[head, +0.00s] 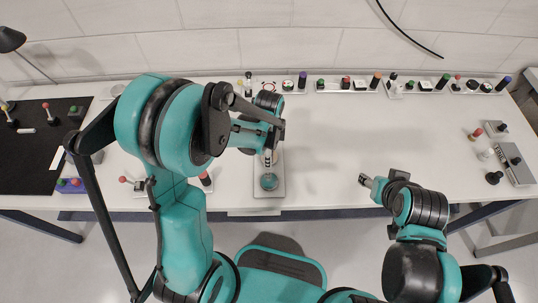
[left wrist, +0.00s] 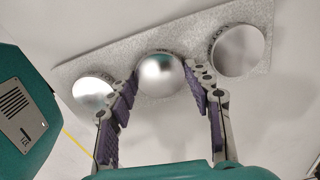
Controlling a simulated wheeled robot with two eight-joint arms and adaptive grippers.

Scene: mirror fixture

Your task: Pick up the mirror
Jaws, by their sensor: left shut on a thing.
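A grey speckled fixture plate (left wrist: 120,57) bears three round shiny mirrors in a row. My left gripper (left wrist: 162,80) is shut on the middle mirror (left wrist: 159,70), with a purple-padded finger on each side. The left mirror (left wrist: 93,92) and right mirror (left wrist: 238,50) are outside the fingers. In the head view, the plate (head: 277,190) lies near the table's front edge under my left gripper (head: 268,158), and one mirror (head: 268,182) shows at its near end; my arm hides much of the rest. My right gripper (head: 369,182) is over the front edge, away from the plate; its jaw opening is unclear.
Several small fixtures with coloured knobs (head: 347,85) line the back of the white table (head: 330,140). A black mat (head: 40,150) is at the left, and a grey box (head: 515,165) at the right. The table centre is clear.

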